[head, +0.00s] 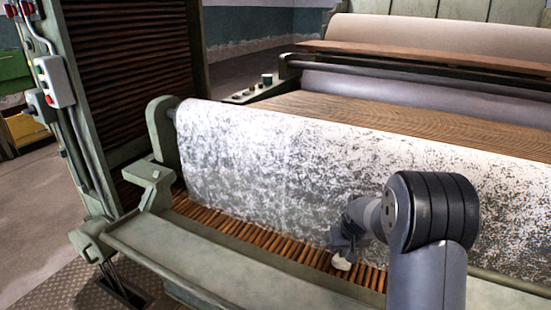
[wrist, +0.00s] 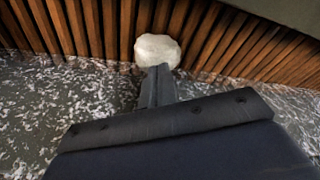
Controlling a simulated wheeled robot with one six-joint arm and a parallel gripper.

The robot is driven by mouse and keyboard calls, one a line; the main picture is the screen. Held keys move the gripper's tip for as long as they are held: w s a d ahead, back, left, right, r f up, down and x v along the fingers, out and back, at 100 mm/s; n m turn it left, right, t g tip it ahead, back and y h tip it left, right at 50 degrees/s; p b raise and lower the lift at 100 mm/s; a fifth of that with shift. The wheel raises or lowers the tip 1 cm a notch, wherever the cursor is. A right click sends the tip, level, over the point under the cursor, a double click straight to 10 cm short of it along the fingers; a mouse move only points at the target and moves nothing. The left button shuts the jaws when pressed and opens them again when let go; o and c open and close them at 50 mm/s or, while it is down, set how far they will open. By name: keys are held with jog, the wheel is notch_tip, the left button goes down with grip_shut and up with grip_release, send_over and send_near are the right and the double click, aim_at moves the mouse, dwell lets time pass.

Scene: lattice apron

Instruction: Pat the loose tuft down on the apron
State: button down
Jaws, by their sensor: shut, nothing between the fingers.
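The loose tuft (wrist: 157,50) is a small whitish lump on the brown wooden slats of the apron (wrist: 105,25). In the head view the tuft (head: 342,263) shows just below my gripper (head: 343,248), near the front edge of the slats. In the wrist view my gripper (wrist: 158,72) is shut and empty, with its fingertips at the near edge of the tuft. They overlap it in the picture, and I cannot tell whether they touch it. The apron also shows in the head view (head: 235,227) as a narrow slatted strip.
A speckled white and grey fibre sheet (head: 235,160) hangs behind the slats, close to my arm. A grey-green metal ledge (head: 200,262) runs along the front. A green machine frame (head: 160,130) stands at the left. The slats left of my gripper are clear.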

notch_tip(320, 180, up, 8)
jog(key=p, duration=0.6)
jog(key=shift+f, duration=0.15)
dwell(0.4)
notch_tip(320, 180, down, 8)
jog(key=b, duration=0.6)
jog(key=shift+r, duration=0.2)
